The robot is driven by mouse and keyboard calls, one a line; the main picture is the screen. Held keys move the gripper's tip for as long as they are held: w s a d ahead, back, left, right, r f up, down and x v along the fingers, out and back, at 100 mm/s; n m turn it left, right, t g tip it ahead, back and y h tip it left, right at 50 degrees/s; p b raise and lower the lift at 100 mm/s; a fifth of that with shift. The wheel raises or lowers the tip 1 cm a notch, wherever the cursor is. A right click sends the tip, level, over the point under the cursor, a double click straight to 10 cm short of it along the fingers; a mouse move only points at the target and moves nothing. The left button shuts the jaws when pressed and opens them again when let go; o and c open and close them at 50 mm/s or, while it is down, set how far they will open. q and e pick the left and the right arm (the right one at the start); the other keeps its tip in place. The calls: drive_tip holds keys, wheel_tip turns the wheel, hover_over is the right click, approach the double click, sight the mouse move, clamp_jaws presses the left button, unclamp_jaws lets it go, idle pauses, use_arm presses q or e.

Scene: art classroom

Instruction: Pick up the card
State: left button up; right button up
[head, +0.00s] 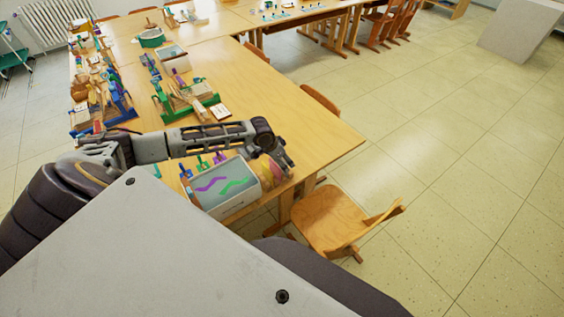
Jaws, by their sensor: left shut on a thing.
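My left gripper (282,160) reaches in from the left over the near edge of the wooden table. The piece is just below the fingers, at the right end of a pale box. The fingers partly hide it, and I cannot tell whether it touches the box. My right gripper is not in view.
The pale box (208,197) with purple and green wavy strokes is at the near table edge. Coloured racks with art supplies (187,104) stand farther left on the table (270,97). A wooden chair (330,217) stands at the near right. The floor (440,150) to the right is clear.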

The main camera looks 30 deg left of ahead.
use_arm(q)
wheel_tip(320, 180, up, 10)
drive_tip(key=shift+f, duration=0.1)
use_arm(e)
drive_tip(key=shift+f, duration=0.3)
use_arm(q)
drive_tip(key=shift+s, duration=0.1)
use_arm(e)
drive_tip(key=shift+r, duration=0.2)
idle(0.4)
